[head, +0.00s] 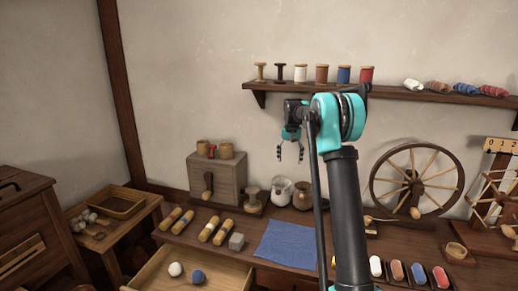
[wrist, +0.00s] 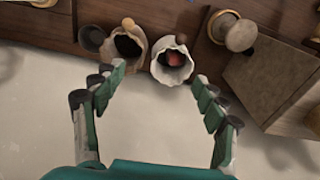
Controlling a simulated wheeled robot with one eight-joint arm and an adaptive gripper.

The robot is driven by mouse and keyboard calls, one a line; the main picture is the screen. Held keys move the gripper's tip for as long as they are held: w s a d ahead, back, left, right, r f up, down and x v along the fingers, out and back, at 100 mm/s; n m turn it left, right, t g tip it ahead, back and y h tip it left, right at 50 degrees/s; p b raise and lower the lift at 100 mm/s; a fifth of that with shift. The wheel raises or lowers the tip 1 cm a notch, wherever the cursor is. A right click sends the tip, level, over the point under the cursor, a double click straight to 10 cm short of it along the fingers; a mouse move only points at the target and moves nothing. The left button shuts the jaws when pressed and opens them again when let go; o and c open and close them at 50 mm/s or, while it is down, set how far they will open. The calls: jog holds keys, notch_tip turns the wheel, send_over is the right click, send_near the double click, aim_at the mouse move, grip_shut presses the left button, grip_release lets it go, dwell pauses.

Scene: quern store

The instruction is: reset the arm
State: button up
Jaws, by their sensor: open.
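My gripper (head: 290,152) hangs at the end of my raised arm, above the back of the workbench (head: 220,251) and in front of the wall. Its fingers point down. The wrist view also shows my gripper (wrist: 155,97), with its two teal and dark fingers spread wide and nothing between them. Beyond the fingertips are a white pouch (wrist: 172,66) with something reddish inside and a brown pouch (wrist: 128,45) with a dark inside. Neither pouch is touched by the fingers. My arm hides part of the bench and wall.
A shelf (head: 420,95) with spools and yarn hangs behind my arm. A wooden box (head: 217,180) stands left on the bench, a spinning wheel (head: 415,187) right. A blue cloth (head: 288,243) lies in the middle.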

jog(key=s+d+f+n+t, duration=0.1)
jog(key=s+f, duration=0.3)
jog(key=s, duration=1.2)
jog(key=s+d+f+n+t, duration=0.1)
jog(key=s+f, duration=0.4)
jog(key=s, duration=1.2)
jog(key=s+d+f+n+t, duration=0.1)
jog(key=s+f, duration=0.3)
jog(key=s, duration=1.2)
jog(key=shift+s+f, duration=0.2)
